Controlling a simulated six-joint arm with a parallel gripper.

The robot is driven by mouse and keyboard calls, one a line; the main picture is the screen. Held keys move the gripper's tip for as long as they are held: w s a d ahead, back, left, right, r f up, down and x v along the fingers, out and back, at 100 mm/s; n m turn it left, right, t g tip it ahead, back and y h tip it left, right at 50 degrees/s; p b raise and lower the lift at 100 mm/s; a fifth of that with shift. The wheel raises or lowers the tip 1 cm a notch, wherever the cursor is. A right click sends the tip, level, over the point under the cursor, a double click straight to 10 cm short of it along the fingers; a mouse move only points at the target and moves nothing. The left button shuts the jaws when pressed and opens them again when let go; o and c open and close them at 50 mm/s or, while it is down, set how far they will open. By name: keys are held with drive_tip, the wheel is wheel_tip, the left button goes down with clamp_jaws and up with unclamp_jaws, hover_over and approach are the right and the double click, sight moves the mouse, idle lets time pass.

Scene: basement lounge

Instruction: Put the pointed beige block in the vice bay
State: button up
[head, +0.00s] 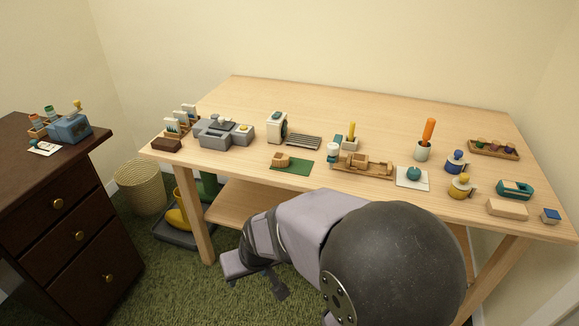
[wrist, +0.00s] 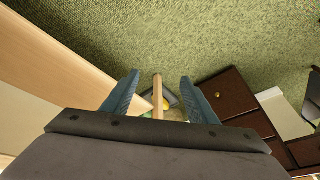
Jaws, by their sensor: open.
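A small beige wooden block (head: 282,160) lies on a green mat (head: 300,167) near the table's front edge. It may be the pointed block, but its shape is too small to tell surely. A wooden holder (head: 345,172) with beige pieces in it stands to the right of the mat; I cannot tell whether it has the vice bay. My gripper (head: 256,280) hangs below and in front of the table edge, well away from the block. In the wrist view my gripper (wrist: 158,88) is open and empty, with carpet beyond its two blue fingers.
The wooden table (head: 330,105) has clear room at the back. A grey machine (head: 222,132), white appliance (head: 277,127), orange-handled tool in a cup (head: 427,140), teal item (head: 515,189) and plain beige block (head: 507,208) stand on it. A dark dresser (head: 50,205) is at left.

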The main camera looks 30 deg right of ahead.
drive_tip(key=s+d+f+g+b, duration=0.1)
drive_tip(key=s+g, duration=0.1)
drive_tip(key=s, duration=0.3)
drive_tip(key=s+d+f+g, duration=0.1)
drive_tip(key=s+f+g, duration=0.1)
drive_tip(key=s, duration=0.4)
wheel_tip(320, 180, up, 25)
drive_tip(key=n+t+y+p, duration=0.3)
drive_tip(key=n+p, duration=0.7)
drive_tip(key=p, duration=1.7)
hover_over(289, 158)
drive_tip(key=s+d, duration=0.3)
drive_tip(key=shift+w+p+x, duration=0.1)
drive_tip(key=shift+p+x, duration=0.45)
drive_tip(key=shift+x, duration=1.4)
drive_tip(key=shift+w+p+x, duration=0.15)
drive_tip(key=shift+p+x, duration=0.35)
drive_tip(key=shift+x, duration=1.45)
drive_tip(key=shift+d, duration=0.1)
clamp_jaws()
drive_tip(key=shift+r, duration=0.1)
wheel_tip(289, 158, up, 10)
drive_tip(key=b, duration=0.2)
